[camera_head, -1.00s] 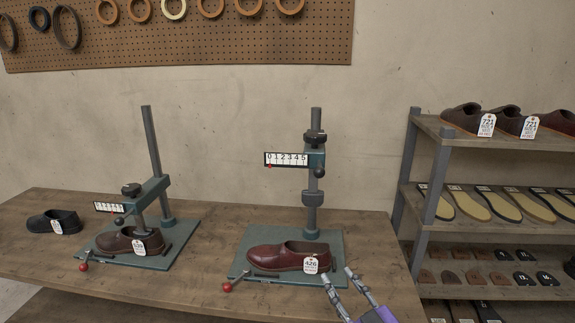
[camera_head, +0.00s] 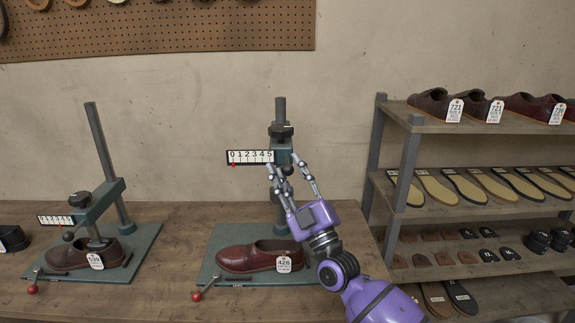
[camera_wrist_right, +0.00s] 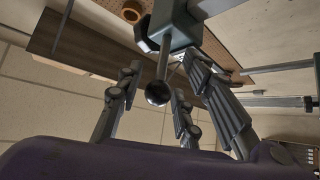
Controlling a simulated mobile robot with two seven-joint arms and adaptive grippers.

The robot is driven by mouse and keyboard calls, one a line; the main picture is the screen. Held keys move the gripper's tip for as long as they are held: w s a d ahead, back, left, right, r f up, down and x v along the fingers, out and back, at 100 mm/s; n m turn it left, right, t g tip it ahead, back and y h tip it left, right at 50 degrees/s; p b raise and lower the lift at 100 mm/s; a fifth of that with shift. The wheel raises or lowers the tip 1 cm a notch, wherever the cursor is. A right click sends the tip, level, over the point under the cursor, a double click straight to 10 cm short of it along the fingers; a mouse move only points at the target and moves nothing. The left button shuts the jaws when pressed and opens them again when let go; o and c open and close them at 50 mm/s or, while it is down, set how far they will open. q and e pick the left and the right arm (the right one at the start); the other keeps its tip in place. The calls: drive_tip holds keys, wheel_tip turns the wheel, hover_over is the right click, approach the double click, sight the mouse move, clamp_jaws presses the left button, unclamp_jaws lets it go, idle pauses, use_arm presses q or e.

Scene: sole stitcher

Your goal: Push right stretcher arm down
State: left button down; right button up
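The right stretcher has an upright post (camera_head: 280,108) and a raised arm block (camera_head: 282,155) with a white number scale (camera_head: 250,157). The scale's red marker is near 0. A dark red shoe (camera_head: 248,257) tagged 426 sits on its base, below and apart from the arm. My right gripper (camera_head: 284,163) is at the arm block, fingers spread. In the right wrist view, the open fingers (camera_wrist_right: 160,77) surround a dark round knob (camera_wrist_right: 157,94) below the teal block (camera_wrist_right: 172,30); contact is unclear. The left gripper is not in view.
The left stretcher (camera_head: 104,155) stands on the same bench with its arm low over a brown shoe (camera_head: 72,256). A shelf rack (camera_head: 408,170) with shoes and soles stands right of the bench. A pegboard (camera_head: 200,30) hangs on the wall behind.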

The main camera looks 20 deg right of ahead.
drive_tip(key=shift+w+a+r, duration=0.1)
drive_tip(key=shift+w+r, duration=0.25)
drive_tip(key=shift+r, duration=0.05)
drive_tip(key=shift+w+f, duration=0.1)
clamp_jaws()
